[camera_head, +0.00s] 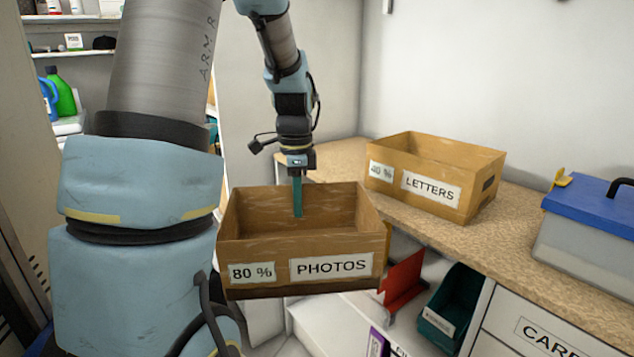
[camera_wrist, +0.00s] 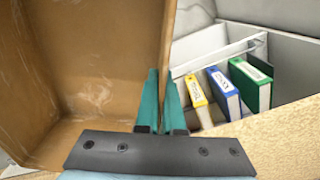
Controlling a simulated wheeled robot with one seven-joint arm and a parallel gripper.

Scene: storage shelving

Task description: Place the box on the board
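An open brown cardboard box labelled "80 %" and "PHOTOS" (camera_head: 305,255) hangs in the air in front of the counter. My gripper (camera_head: 298,205) points down with a teal finger inside the box against its far wall. In the wrist view, my two fingers (camera_wrist: 163,95) are close together on either side of the upper wall of the box (camera_wrist: 95,60). The speckled tan board (camera_head: 540,225) is the counter top behind and right of the box. The box is apart from it, near its left part. The second finger is hidden in the head view.
A similar box labelled "LETTERS" (camera_head: 430,175) stands on the board. A blue-lidded bin (camera_head: 595,225) stands at its right. Free board lies between and around them. Below are a teal holder (camera_head: 450,310), a red folder (camera_head: 403,280) and, in the wrist view, several binders (camera_wrist: 225,92).

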